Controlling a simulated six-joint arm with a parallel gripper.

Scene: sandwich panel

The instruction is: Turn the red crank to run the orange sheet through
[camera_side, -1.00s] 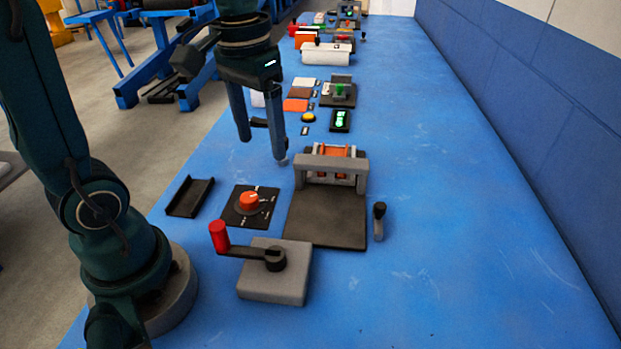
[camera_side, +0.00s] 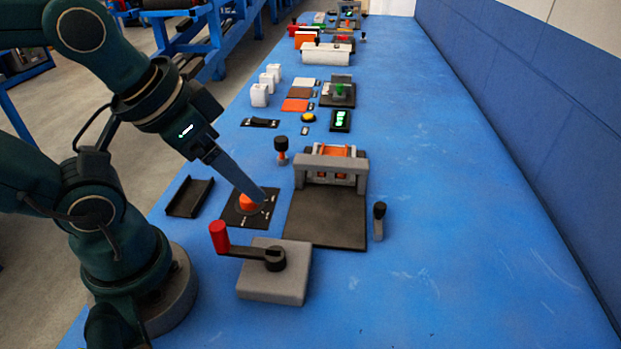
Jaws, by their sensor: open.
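The red crank handle (camera_side: 219,237) stands upright at the end of a dark arm on a grey block (camera_side: 273,288) in the foreground. Behind it, a grey roller frame (camera_side: 330,171) with orange parts inside stands at the far end of a dark plate (camera_side: 326,220). A flat orange sheet (camera_side: 295,105) lies farther back in a row with a brown and a white one. My gripper (camera_side: 262,194) is open, tilted down to the right, its fingertips over or beside the orange dial knob (camera_side: 249,203). One finger largely hides the other. It appears clear of the crank.
A black tray (camera_side: 190,197) lies left of the dial. A black-topped lever (camera_side: 281,150) stands left of the roller frame, and another (camera_side: 379,220) right of the plate. White blocks (camera_side: 260,95) stand farther back. The blue table (camera_side: 470,250) is clear at right.

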